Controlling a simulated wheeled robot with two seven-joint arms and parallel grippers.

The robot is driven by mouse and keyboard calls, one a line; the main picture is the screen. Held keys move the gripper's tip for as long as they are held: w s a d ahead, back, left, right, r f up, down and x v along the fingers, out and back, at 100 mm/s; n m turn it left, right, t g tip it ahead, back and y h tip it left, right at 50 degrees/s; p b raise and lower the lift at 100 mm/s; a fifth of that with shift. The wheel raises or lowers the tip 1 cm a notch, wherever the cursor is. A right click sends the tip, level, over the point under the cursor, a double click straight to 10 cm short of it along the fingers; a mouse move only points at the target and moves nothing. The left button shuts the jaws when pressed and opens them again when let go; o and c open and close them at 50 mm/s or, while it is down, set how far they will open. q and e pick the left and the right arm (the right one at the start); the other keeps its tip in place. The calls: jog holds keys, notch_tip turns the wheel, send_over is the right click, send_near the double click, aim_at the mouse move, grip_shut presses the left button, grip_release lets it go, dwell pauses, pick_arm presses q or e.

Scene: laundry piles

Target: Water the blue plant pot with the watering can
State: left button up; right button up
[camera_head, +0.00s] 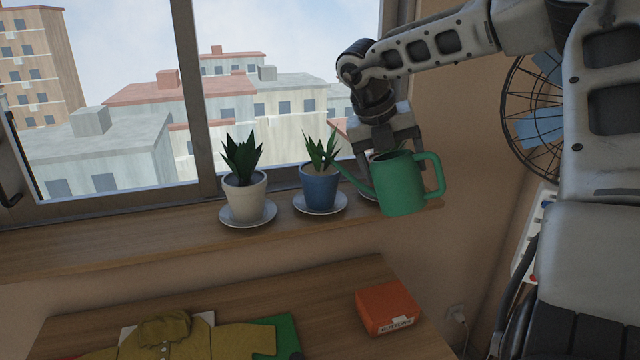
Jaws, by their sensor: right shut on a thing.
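A blue plant pot (320,190) with a spiky green plant stands on a saucer on the windowsill. A green watering can (400,184) hangs just right of it, its spout pointing left and up toward the plant. My right gripper (384,148) comes down from above and is shut on the watering can near its top; the fingertips are partly hidden behind the can. The can is close to the pot's right side; whether the spout touches the plant I cannot tell. No water shows. My left gripper is not in view.
A white plant pot (245,200) stands on a saucer left of the blue one. Another saucer (367,191) shows partly behind the can. Below, a table (330,285) holds an orange box (387,306) and a folded yellow shirt (190,338). A fan (538,120) is at the right.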

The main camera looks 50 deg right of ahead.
jog(key=shift+r, duration=0.15)
jog(key=shift+w+r+g+p, duration=0.1)
jog(key=shift+r+g+p, duration=0.2)
jog(key=shift+r+p, duration=0.3)
jog(key=shift+f, duration=0.15)
jog(key=shift+r+g, duration=0.3)
jog(key=shift+r, duration=0.1)
jog(key=shift+w+r, duration=0.1)
jog(key=shift+r, duration=0.05)
jog(key=shift+r, duration=0.1)
dwell(1.0)
jog(key=shift+w+r+g, duration=0.1)
jog(key=shift+r+g, duration=0.35)
jog(key=shift+g, duration=0.05)
